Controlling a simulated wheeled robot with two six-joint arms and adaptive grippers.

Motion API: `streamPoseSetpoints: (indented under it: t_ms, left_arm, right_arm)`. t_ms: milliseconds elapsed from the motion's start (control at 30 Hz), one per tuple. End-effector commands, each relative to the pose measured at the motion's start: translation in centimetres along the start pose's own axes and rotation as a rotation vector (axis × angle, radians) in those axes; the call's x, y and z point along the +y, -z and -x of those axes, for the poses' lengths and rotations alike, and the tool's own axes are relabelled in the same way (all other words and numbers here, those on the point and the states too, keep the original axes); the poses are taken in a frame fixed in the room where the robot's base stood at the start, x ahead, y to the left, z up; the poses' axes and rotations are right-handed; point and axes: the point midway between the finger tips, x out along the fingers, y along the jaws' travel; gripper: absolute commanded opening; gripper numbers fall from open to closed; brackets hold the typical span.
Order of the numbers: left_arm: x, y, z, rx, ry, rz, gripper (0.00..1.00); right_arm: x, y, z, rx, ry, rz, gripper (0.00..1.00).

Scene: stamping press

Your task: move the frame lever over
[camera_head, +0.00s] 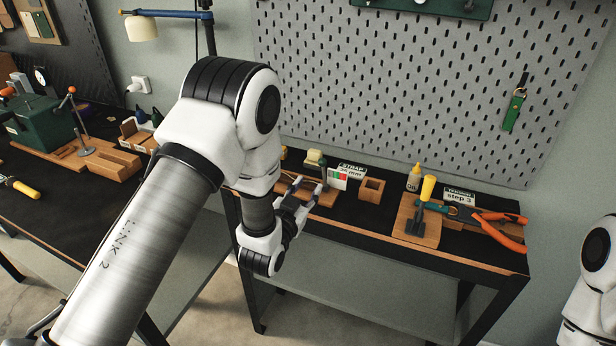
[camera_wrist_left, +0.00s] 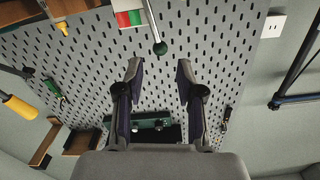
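My left gripper (camera_head: 307,184) is open and empty at the front edge of the right-hand bench. Its two fingers stand well apart in the left wrist view (camera_wrist_left: 158,72). I see no contact. In the head view the lever stands by a wooden base and a red, white and green card (camera_head: 337,179); my gripper partly hides that area. My right gripper is out of view; only a white part of my right arm shows at the right edge.
On the right-hand bench are a wooden box (camera_head: 372,190), a glue bottle (camera_head: 414,178), a yellow-handled tool (camera_head: 427,190) and orange-handled pliers (camera_head: 497,230). A green press (camera_head: 38,122) stands on the left bench (camera_head: 45,180). A grey pegboard (camera_head: 420,80) rises behind.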

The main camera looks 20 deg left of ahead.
Motion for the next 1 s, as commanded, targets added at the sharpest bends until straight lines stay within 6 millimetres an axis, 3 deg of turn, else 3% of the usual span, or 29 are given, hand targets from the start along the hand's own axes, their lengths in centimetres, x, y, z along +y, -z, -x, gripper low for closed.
streamPoseSetpoints:
  t_ms: [67, 267, 700, 800, 1000]
  left_arm:
    - [-0.1, 1.2, -0.4, 0.036, 0.004, -0.006, 0.38]
    - [-0.1, 1.4, -2.0, 0.043, 0.005, -0.006, 0.38]
    - [-0.1, 1.4, -8.6, 0.040, 0.005, -0.005, 0.38]
    - [-0.1, 1.4, -8.3, 0.037, 0.004, -0.005, 0.04]
    - [-0.1, 1.4, -8.3, 0.037, 0.004, -0.005, 0.04]
  right_arm:
    - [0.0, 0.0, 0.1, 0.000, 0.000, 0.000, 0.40]
    - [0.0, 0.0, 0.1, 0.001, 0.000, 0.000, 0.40]
    - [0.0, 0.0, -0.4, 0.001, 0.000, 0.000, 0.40]
    - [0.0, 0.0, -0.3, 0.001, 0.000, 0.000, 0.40]
    - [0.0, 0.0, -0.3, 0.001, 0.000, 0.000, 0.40]
